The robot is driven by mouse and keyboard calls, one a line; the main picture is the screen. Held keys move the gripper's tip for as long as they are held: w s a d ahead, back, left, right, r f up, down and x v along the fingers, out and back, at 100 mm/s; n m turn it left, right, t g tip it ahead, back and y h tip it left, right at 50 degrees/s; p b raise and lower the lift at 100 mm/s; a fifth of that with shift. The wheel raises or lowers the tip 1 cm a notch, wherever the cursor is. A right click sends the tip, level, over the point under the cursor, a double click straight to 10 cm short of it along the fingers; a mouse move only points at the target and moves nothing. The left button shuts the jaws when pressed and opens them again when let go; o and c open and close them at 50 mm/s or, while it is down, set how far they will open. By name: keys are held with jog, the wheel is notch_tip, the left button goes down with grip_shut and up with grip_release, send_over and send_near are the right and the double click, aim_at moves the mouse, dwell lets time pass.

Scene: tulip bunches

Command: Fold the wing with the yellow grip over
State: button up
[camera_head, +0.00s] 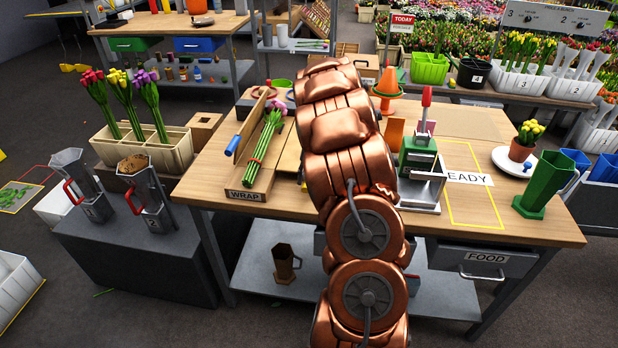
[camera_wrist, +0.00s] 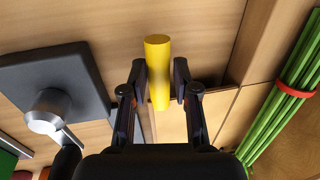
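In the wrist view the yellow grip (camera_wrist: 158,70) stands between the two fingers of my gripper (camera_wrist: 160,80). The fingers are drawn in close along both its sides and look shut on it. Flat wooden panel (camera_wrist: 225,115), seemingly part of the wrapping board, lies below and to the right. In the head view the wrapping station, with its WRAP label (camera_head: 245,195), is left of my arm. Its left wing carries a blue grip (camera_head: 232,145) and is raised. A tulip bunch with green stems (camera_head: 262,150) and a red band lies beside it. My arm hides the yellow grip and my gripper there.
A dark square plate with a metal knob (camera_wrist: 48,110) is close left of my gripper in the wrist view. In the head view a green machine with a red handle (camera_head: 418,155) stands right of my arm. Flower crates (camera_head: 143,155) stand left of the table.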

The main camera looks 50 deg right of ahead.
grip_shut()
